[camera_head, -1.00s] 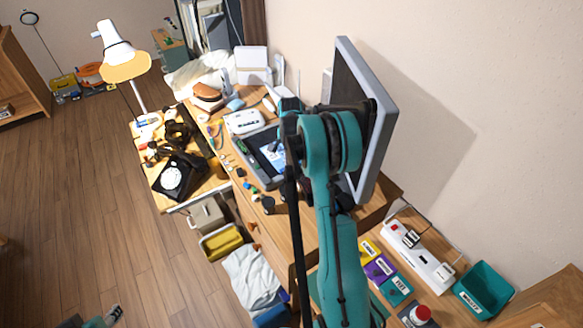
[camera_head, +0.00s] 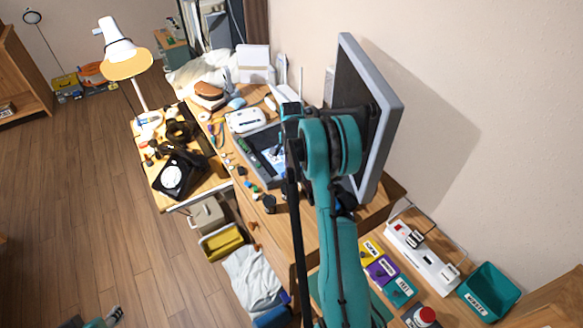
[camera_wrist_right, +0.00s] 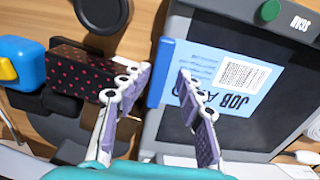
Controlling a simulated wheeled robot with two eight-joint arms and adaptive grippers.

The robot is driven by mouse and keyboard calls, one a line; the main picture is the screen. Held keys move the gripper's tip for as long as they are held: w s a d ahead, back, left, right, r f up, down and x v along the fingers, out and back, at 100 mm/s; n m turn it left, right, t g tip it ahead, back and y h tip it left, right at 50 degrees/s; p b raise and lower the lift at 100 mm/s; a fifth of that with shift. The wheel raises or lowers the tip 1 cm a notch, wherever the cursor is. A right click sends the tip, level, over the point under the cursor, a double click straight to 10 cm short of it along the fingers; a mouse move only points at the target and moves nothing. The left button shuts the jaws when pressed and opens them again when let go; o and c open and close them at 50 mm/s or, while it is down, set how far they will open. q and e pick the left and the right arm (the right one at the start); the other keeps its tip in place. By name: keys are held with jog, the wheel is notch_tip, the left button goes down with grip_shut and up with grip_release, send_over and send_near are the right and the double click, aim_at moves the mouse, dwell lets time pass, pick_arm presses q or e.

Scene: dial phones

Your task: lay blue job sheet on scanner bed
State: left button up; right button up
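The light blue job sheet (camera_wrist_right: 236,78), printed with text and a barcode-like block, lies over the dark glass of the scanner bed (camera_wrist_right: 255,140) in the right wrist view. A darker blue strip (camera_wrist_right: 160,73) at its left end overlaps the scanner's rim. My right gripper (camera_wrist_right: 163,70) is open, its purple-padded fingers on either side of the strip and not closed on it. In the head view the scanner (camera_head: 243,163) is on the desk, partly hidden by my right arm. What seems to be my left gripper (camera_head: 116,313) shows small at the bottom left.
A monitor (camera_head: 383,100) stands close to the right of my right arm. A dark dotted object (camera_wrist_right: 88,75) and a blue-and-yellow object (camera_wrist_right: 18,65) are left of the scanner. A green button (camera_wrist_right: 269,10) is on its edge. A desk lamp (camera_head: 126,65) stands left.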

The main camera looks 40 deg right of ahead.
notch_tip(320, 180, up, 12)
dwell(0.6)
